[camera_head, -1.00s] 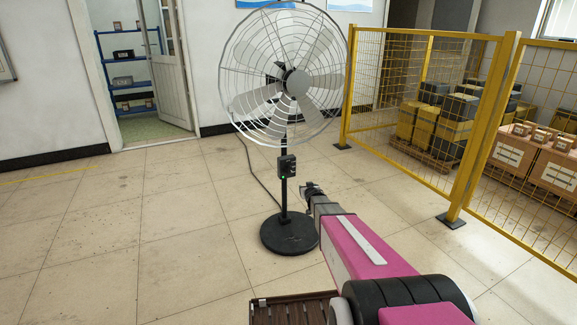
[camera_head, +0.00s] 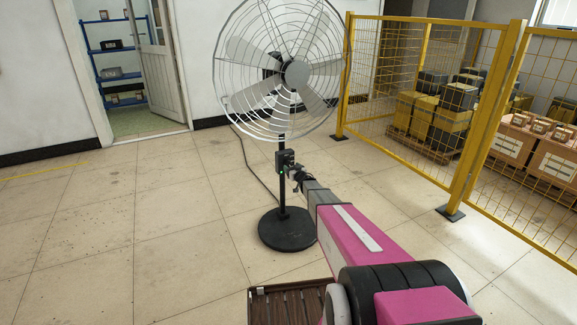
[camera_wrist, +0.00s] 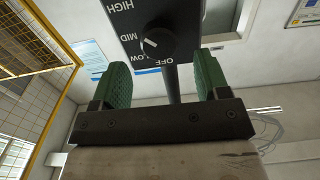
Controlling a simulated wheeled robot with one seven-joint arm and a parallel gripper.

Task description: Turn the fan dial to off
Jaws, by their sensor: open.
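The fan (camera_head: 295,74) is a tall pedestal fan with a wire cage, a black pole and a round black base (camera_head: 287,230). Its black control box (camera_head: 284,160) is on the pole, with a small green light. In the wrist view the box's face shows the round black fan dial (camera_wrist: 157,43) and the labels HIGH, MID, LOW and OFF. The dial's white mark lies on the side near MID. My gripper (camera_wrist: 162,80) is open, its green fingers apart and nothing between them, just short of the dial. In the head view my gripper (camera_head: 297,174) is beside the box.
A yellow mesh fence (camera_head: 430,90) stands to the right, with stacked yellow and black crates behind it. A brown slatted surface (camera_head: 290,303) is at the bottom, below my arm. The tiled floor to the left is clear, up to an open doorway with blue shelves (camera_head: 112,47).

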